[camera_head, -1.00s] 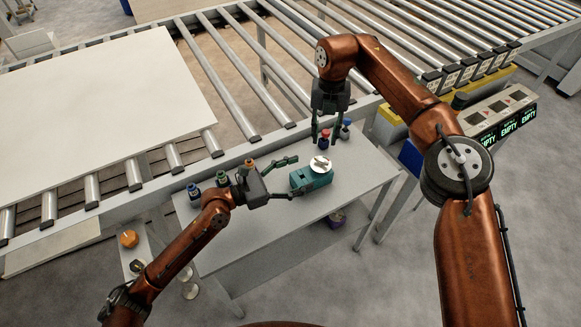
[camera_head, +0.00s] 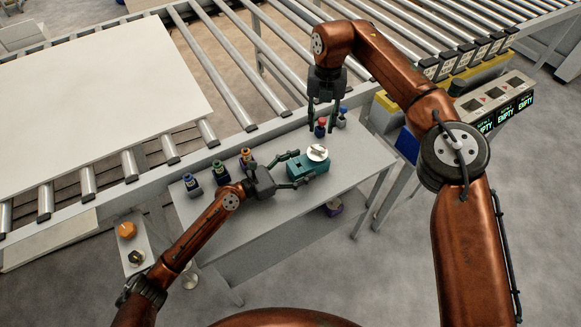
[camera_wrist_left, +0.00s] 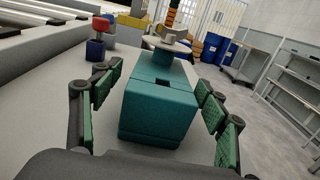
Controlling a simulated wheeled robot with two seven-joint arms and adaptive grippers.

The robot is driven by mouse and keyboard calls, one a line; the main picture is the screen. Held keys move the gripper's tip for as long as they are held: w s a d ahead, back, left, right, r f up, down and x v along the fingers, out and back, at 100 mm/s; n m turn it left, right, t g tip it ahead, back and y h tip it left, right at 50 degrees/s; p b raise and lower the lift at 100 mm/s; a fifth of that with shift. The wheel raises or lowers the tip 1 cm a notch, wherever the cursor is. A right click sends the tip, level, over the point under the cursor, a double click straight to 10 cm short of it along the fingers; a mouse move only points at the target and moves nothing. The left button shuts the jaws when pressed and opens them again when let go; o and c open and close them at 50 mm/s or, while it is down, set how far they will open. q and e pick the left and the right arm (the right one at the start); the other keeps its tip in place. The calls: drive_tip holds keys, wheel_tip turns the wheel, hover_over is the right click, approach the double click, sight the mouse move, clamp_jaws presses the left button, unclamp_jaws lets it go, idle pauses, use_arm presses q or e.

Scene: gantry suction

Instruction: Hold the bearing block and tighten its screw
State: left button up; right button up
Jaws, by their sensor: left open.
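The bearing block is a teal block (camera_head: 298,168) on the grey table, with a white round disc (camera_head: 317,152) and a small grey piece on it. In the left wrist view the block (camera_wrist_left: 157,112) lies between the green finger pads, with gaps on both sides. My left gripper (camera_head: 291,172) is open around its near end; the pads do not appear to touch it. My right gripper (camera_head: 322,118) points down behind the block, fingers apart, above or around a red-topped item (camera_head: 320,128). Any screw is too small to make out.
Several small colour-topped items stand along the table's back edge, including a green-topped one (camera_head: 217,167) and an orange-topped one (camera_head: 246,155). A roller conveyor (camera_head: 215,85) with a large white panel (camera_head: 95,85) runs behind. The table's front (camera_head: 240,225) is clear.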

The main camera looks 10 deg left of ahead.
use_arm(q)
drive_tip(key=shift+x, duration=1.2)
drive_tip(key=shift+r, duration=0.1)
drive_tip(key=shift+c, duration=0.2)
drive_tip(key=c, duration=0.3)
drive_tip(key=shift+c, duration=0.2)
clamp_jaws()
idle(0.5)
